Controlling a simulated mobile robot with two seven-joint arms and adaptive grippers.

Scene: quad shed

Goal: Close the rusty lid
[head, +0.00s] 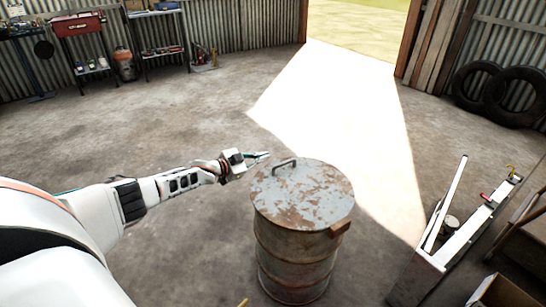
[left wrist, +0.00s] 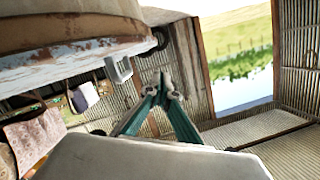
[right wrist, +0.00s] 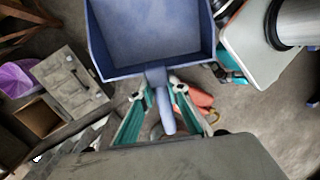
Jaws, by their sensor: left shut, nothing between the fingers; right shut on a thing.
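The rusty lid (head: 310,192), with flaking grey-white paint, lies flat across the top of the upright rusty drum (head: 295,255). Its grey handle (head: 284,163) stands up at the far-left edge, and it also shows in the left wrist view (left wrist: 118,69). My left gripper (head: 265,156) is shut and empty, just left of the handle and apart from it. Its fingertips also show in the left wrist view (left wrist: 163,84). In the right wrist view my right gripper (right wrist: 159,92) is shut on the handle of a blue dustpan (right wrist: 152,38).
Tyres (head: 505,95) lean at the back right. A shelf (head: 160,50) and a red toolbox (head: 78,24) are at the back left. The floor left of the drum is clear.

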